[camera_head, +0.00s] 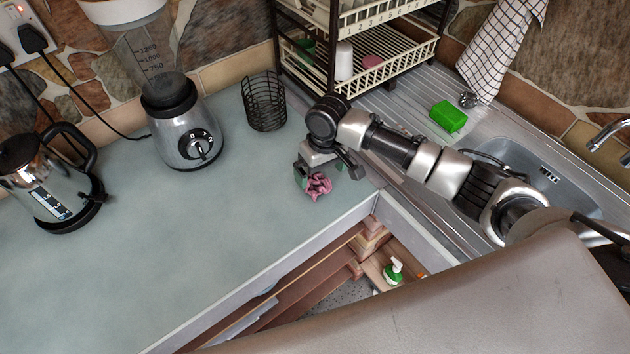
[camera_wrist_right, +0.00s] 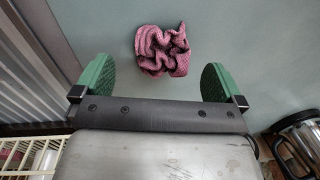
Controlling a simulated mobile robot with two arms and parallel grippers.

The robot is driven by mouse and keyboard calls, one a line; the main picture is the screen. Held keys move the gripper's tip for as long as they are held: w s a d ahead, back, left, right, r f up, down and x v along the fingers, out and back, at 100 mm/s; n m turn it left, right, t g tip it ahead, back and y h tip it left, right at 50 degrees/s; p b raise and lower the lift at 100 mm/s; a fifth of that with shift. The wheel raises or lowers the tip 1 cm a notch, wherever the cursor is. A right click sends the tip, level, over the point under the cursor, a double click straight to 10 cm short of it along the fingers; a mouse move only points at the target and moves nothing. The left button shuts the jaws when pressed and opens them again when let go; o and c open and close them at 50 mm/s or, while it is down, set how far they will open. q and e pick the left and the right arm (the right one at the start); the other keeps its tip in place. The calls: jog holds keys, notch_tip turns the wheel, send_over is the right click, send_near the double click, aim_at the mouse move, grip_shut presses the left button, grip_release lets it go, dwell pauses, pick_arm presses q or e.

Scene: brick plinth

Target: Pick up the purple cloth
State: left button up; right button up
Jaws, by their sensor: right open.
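The purple cloth (camera_head: 319,186) is a crumpled pinkish-purple bundle on the grey-green worktop, near its inner corner. My right gripper (camera_head: 321,175) is above and right at the cloth in the head view, partly covering its far side. In the right wrist view, the cloth (camera_wrist_right: 162,50) lies between and just beyond the two green finger pads of my right gripper (camera_wrist_right: 157,82). The pads are wide apart, with clear gaps on both sides of the cloth. My left gripper is not in view.
A black wire basket (camera_head: 264,101), a blender (camera_head: 182,125) and a kettle (camera_head: 48,178) stand on the worktop (camera_head: 190,240). A dish rack (camera_head: 370,68), green sponge (camera_head: 448,117) and sink (camera_head: 535,160) are at the right. The worktop left of the cloth is clear.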

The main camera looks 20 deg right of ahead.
aim_at(317, 182)
jog(key=shift+a+f+p, duration=0.2)
jog(key=shift+f+p, duration=0.05)
jog(key=shift+f, duration=0.85)
jog(key=shift+a+f+p, duration=0.2)
jog(key=shift+f+p, duration=0.05)
jog(key=shift+f, duration=0.85)
jog(key=shift+c, duration=0.3)
jog(key=c, duration=0.9)
